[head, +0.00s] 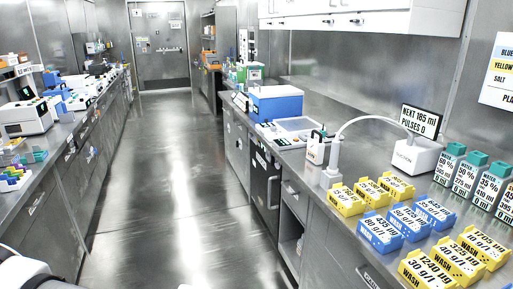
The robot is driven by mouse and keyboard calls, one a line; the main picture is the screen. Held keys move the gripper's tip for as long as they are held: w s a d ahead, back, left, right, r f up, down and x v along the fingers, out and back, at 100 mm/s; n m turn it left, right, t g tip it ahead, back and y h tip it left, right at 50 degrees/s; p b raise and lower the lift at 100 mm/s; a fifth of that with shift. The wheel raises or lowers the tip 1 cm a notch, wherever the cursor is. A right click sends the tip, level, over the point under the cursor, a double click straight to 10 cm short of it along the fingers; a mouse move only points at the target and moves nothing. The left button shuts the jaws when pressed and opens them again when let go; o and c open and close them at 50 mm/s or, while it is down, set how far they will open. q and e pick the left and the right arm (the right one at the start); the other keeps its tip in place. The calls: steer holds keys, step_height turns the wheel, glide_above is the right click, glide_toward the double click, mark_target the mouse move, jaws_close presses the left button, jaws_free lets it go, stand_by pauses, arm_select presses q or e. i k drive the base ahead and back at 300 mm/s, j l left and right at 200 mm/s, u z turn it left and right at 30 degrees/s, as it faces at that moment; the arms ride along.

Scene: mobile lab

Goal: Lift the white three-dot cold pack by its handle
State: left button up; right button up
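A small white block with a dark handle on top (316,148) stands on the right-hand bench, beside the white dispensing wand. It may be the cold pack, but its dots are too small to make out. Neither of my grippers shows in the head view. A white rounded part at the bottom left corner looks like part of my own arm, without its fingers.
A blue box (275,104) and a flat white device (297,129) stand farther back on the right bench. A pump with a display (416,152), yellow and blue labelled blocks (380,232) and green-capped bottles (468,174) fill the nearer part. The aisle floor (178,190) is clear.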

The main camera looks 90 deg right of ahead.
mark_target(315, 147)
steer(key=l+z, duration=0.1)
steer(key=z, duration=3.15)
